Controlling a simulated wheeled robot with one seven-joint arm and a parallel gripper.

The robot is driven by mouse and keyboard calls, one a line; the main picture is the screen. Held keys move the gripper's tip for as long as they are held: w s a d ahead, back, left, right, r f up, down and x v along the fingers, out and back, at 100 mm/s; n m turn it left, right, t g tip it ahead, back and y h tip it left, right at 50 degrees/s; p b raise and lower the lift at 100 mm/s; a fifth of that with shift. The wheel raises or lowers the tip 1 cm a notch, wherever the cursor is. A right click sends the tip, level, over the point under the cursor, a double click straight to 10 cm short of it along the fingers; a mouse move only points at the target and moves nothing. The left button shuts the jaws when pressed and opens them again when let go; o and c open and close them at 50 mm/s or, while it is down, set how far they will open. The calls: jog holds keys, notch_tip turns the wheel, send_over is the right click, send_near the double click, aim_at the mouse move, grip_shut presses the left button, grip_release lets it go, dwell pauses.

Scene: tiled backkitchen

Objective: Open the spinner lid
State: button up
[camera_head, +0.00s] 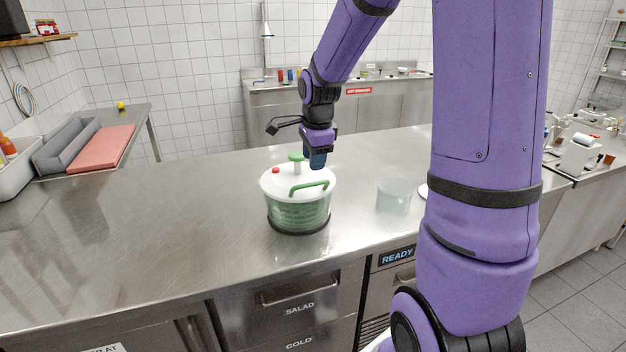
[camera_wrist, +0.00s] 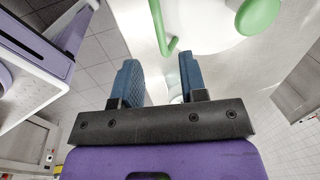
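The salad spinner (camera_head: 298,212) stands upright on the steel counter, with a clear body over a green basket. Its white lid (camera_head: 275,184) is on, with a green bar handle (camera_head: 310,186) at the front, a green knob (camera_head: 296,157) on top and a small red button (camera_head: 276,170). My gripper (camera_head: 317,163) is above the lid's right rear side, right of the knob. In the wrist view, its two blue fingers (camera_wrist: 162,72) are apart with nothing between them. The handle (camera_wrist: 164,32) shows ahead of the fingertips, and the knob (camera_wrist: 257,14) is at upper right.
A clear container (camera_head: 394,196) stands on the counter right of the spinner, with a white plate edge partly hidden behind my arm. The counter (camera_head: 150,230) left of the spinner is clear. A red board (camera_head: 98,148) and grey bin lie on the left side table.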

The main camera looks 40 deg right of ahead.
aim_at(312, 184)
jog(key=f, duration=0.2)
jog(key=w+f, duration=0.1)
jog(key=f, duration=0.4)
jog(key=shift+w+d, duration=0.15)
grip_shut()
